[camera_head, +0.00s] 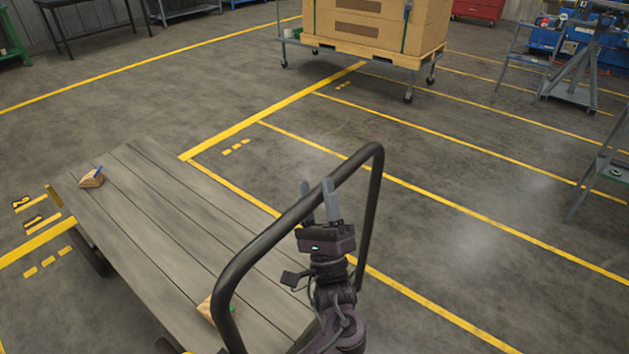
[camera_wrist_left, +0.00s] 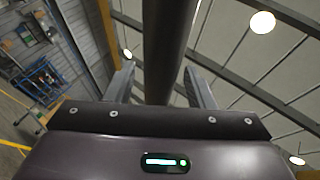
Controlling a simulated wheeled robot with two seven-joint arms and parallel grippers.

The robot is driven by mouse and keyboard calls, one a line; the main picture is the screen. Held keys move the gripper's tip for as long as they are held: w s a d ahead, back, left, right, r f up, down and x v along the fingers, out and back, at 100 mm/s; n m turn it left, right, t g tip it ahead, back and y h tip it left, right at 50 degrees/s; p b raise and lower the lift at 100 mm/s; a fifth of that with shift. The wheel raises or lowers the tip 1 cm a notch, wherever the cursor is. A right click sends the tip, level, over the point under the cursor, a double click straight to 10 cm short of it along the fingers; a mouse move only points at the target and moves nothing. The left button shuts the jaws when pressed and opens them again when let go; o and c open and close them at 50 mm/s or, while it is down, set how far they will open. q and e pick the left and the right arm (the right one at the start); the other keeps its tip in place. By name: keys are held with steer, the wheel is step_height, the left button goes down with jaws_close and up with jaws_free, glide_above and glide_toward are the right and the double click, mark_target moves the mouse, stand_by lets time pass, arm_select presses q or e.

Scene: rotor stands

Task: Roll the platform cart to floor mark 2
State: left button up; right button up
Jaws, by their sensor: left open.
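The platform cart (camera_head: 150,215) has a grey plank deck and a black tubular handle (camera_head: 265,240) at its near end. My left gripper (camera_head: 320,200) is at the handle's top bar, with its fingers open and pointing up. In the left wrist view, the dark handle bar (camera_wrist_left: 167,50) runs between the two spread fingers (camera_wrist_left: 160,85). The fingers are not closed on it. Yellow figures (camera_head: 30,212) are painted on the floor left of the cart; I cannot read them surely. Groups of yellow dashes (camera_head: 237,147) mark the floor beyond the cart. My right gripper is not in view.
Small wooden blocks (camera_head: 91,178) lie on the deck. Yellow lines (camera_head: 400,190) divide the floor into bays. A wheeled trolley with a big carton (camera_head: 375,25) stands at the back. Stands (camera_head: 570,90) are at the right. The floor right of the cart is clear.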

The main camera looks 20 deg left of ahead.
arm_select(q)
steer(key=shift+w+a+r, duration=0.3)
steer(key=shift+w+r, duration=0.1)
steer(key=shift+r, duration=0.1)
steer(key=shift+c, duration=0.9)
steer(key=c, duration=0.5)
jaws_close()
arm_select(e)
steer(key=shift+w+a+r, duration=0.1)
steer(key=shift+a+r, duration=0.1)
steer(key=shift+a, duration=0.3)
